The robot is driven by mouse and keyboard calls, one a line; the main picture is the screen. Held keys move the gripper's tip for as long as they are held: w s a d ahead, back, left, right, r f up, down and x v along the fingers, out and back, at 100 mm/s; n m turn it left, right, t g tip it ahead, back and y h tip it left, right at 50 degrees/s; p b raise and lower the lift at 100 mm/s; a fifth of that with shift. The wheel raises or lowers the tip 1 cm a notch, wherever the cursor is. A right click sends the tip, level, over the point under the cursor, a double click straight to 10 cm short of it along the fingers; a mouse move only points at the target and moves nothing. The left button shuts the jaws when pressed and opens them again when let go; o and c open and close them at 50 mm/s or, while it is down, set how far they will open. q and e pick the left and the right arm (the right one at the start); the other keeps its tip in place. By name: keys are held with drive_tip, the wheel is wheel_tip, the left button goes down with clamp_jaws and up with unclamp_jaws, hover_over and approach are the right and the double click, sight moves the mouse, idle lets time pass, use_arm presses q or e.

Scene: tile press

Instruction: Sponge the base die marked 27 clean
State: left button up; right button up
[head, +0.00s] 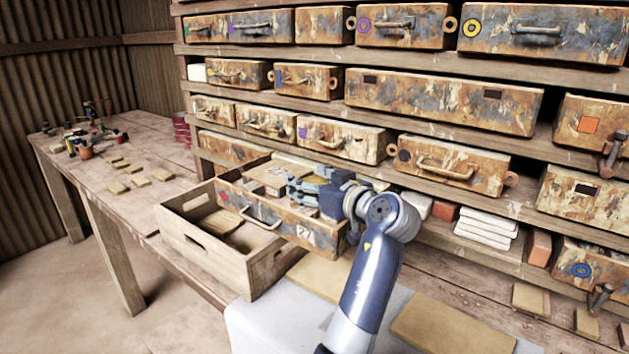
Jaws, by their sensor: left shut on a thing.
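The base die marked 27 (285,227) is a rusty, paint-flaked box with a front handle, a red mark at its left and a white 27 at its right. It stands at an angle beside an open wooden crate, out in front of the shelves. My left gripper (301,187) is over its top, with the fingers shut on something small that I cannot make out. No sponge can be clearly told apart. A tan patch (268,174) shows on the die's top beside the fingers. My right gripper is not in view.
The wooden crate (205,240) stands directly left of the die. Shelves (455,133) of similar rusty dies rise close behind. A long bench (150,150) with tan tiles and small pots runs off at left. A tan slab (440,333) lies at the front right.

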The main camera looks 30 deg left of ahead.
use_arm(q)
drive_tip(key=shift+s, duration=0.3)
drive_tip(key=shift+w, duration=0.1)
drive_tip(key=shift+w+d+f+b, duration=0.15)
drive_tip(key=shift+w+b, duration=0.2)
drive_tip(key=shift+w, duration=0.85)
drive_tip(key=shift+w+d, duration=0.1)
drive_tip(key=shift+w, duration=1.25)
drive_tip(key=shift+s, duration=0.1)
